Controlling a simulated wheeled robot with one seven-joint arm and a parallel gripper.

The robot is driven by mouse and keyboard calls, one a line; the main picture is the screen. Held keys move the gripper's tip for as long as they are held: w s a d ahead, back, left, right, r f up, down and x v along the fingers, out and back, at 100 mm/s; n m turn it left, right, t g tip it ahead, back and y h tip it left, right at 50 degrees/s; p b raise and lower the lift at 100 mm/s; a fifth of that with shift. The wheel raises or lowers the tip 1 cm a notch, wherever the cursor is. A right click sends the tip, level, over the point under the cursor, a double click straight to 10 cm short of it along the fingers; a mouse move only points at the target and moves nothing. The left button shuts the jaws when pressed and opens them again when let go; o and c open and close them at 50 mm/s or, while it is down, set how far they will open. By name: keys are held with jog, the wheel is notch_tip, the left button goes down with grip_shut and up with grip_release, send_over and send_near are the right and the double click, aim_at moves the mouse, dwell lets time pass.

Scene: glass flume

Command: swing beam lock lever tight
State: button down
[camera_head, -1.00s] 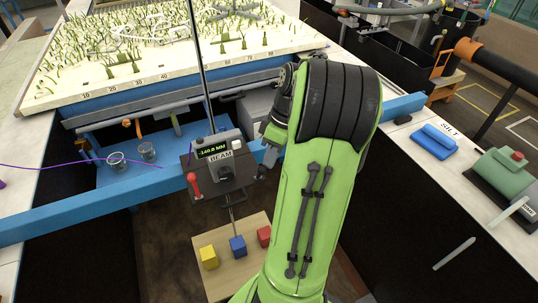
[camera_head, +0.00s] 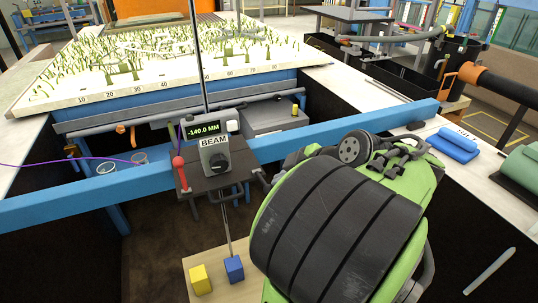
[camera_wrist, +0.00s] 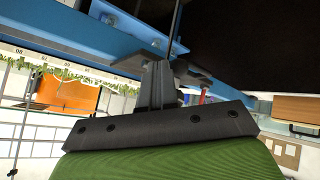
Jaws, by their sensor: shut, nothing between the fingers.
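The beam carriage (camera_head: 210,182) is a dark bracket clamped on the blue beam (camera_head: 100,197), with a grey box labelled BEAM (camera_head: 214,155) and a display reading -140.0 MM. A red-handled lever (camera_head: 179,172) stands roughly upright at its left side. In the wrist view a bit of the red lever (camera_wrist: 203,98) shows just right of the fingers, partly hidden. My gripper (camera_wrist: 157,80) is shut and empty, its fingertips close to the carriage's dark plate; contact cannot be told.
A thin vertical rod (camera_head: 198,60) passes through the carriage. Yellow (camera_head: 201,279) and blue (camera_head: 234,269) blocks lie on a board below. Glass cups (camera_head: 106,168) stand behind the beam. The planted bed (camera_head: 100,97) fills the back.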

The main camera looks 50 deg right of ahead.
jog(key=shift+s+a+f+b, duration=0.15)
jog(key=shift+s+f+b, duration=0.05)
jog(key=shift+f+b, duration=0.45)
jog(key=shift+s+a+f+b, duration=0.1)
jog(key=shift+s+f+b, duration=0.05)
jog(key=shift+f+b, duration=0.5)
jog(key=shift+w+d, duration=0.1)
